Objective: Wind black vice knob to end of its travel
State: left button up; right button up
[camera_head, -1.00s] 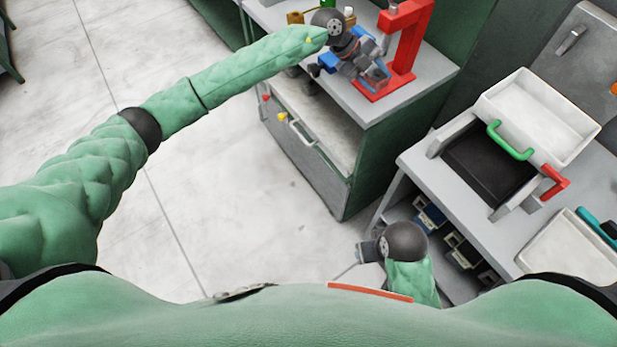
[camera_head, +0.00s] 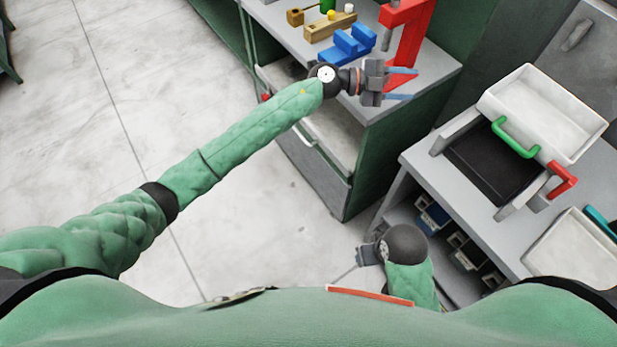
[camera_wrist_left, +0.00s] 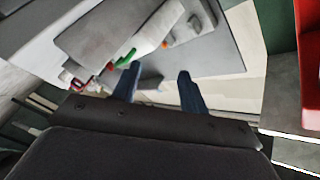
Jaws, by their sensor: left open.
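The blue vice (camera_head: 348,45) stands on the grey workbench, left of the red press. I cannot make out its black knob; my left wrist is in front of the vice's near side and may hide it. My left gripper (camera_head: 401,84) is open and empty, pointing right, on the near side of the vice and in front of the red press. In the left wrist view its two blue fingers (camera_wrist_left: 158,85) are spread with nothing between them. My right gripper (camera_head: 352,264) is low near my body, its jaws too small to judge.
The red press (camera_head: 406,35) stands close beyond my left fingers. Wooden blocks (camera_head: 330,27) lie behind the vice. A second bench at right holds a white tray (camera_head: 560,140) with a green handle (camera_head: 514,141) and a red handle (camera_head: 560,180). The floor between is clear.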

pick_arm(q)
jog(key=a+f+n+t+y+b, duration=0.2)
jog(key=a+f+n+t+y, duration=0.2)
jog(key=a+f+n+t, duration=0.45)
jog(key=a+f+n+t+y+b, duration=0.3)
jog(key=a+f+n+t+y, duration=0.2)
jog(key=a+n+t, duration=0.55)
jog(key=s+a+f+n+g+y+b, duration=0.2)
jog(key=s+f, duration=0.1)
jog(key=f, duration=0.7)
jog(key=s+a+f+n+g+y+b, duration=0.1)
jog(key=s+a+f+n+g+b, duration=0.1)
jog(key=f, duration=0.9)
jog(key=shift+s+f+n+g+y+b, duration=0.35)
jog(key=shift+s+n+b, duration=0.25)
jog(key=shift+s, duration=0.4)
